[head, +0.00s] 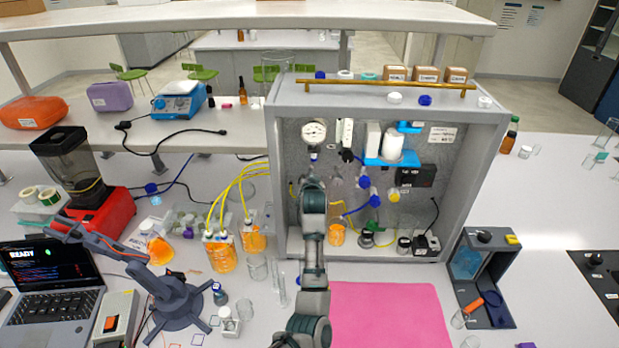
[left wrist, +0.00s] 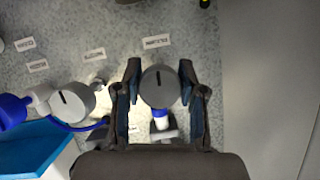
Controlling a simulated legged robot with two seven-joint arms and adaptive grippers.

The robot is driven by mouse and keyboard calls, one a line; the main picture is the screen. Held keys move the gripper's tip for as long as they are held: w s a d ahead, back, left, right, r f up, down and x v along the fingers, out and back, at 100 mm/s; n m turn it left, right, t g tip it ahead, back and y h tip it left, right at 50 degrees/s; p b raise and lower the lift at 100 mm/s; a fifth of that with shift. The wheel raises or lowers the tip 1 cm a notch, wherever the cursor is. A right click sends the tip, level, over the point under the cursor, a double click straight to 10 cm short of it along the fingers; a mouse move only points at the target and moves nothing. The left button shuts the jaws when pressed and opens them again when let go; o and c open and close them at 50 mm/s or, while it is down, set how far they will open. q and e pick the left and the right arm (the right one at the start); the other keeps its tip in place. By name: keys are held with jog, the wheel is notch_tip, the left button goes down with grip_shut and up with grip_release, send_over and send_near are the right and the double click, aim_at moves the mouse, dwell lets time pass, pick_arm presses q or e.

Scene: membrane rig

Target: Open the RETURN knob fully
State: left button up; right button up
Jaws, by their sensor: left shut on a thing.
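A round grey knob (left wrist: 158,92) with a dark, nearly vertical pointer line sits on the speckled panel in the left wrist view. My left gripper (left wrist: 160,82) is shut on it, one finger on each side. A small label (left wrist: 156,42) on the panel by the knob appears upside down, and I cannot read it surely. A white and blue fitting (left wrist: 161,120) shows below the knob. In the head view my left arm reaches into the grey rig (head: 375,88) and hides the knob and the fingertips. My right gripper is not in view.
A second grey knob (left wrist: 75,99) with blue tubing is left of the gripped one. The rig's side wall (left wrist: 268,80) rises on the right in the wrist view. A gauge (head: 314,132) and glassware crowd the rig. A pink mat (head: 390,315) lies clear in front.

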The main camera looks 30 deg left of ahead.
pick_arm(q)
jog(key=shift+r+n, duration=0.1)
jog(key=shift+n, duration=0.2)
dwell(0.4)
jog(key=o, duration=1.1)
jog(key=shift+w, duration=0.1)
jog(key=shift+c, duration=0.2)
jog(key=shift+o, duration=0.5)
jog(key=shift+w+f, duration=0.2)
jog(key=shift+a, duration=0.1)
jog(key=shift+s+r, duration=0.2)
jog(key=shift+s, duration=0.1)
jog(key=v, duration=1.1)
jog(key=shift+s+f, duration=0.1)
jog(key=shift+s, duration=0.05)
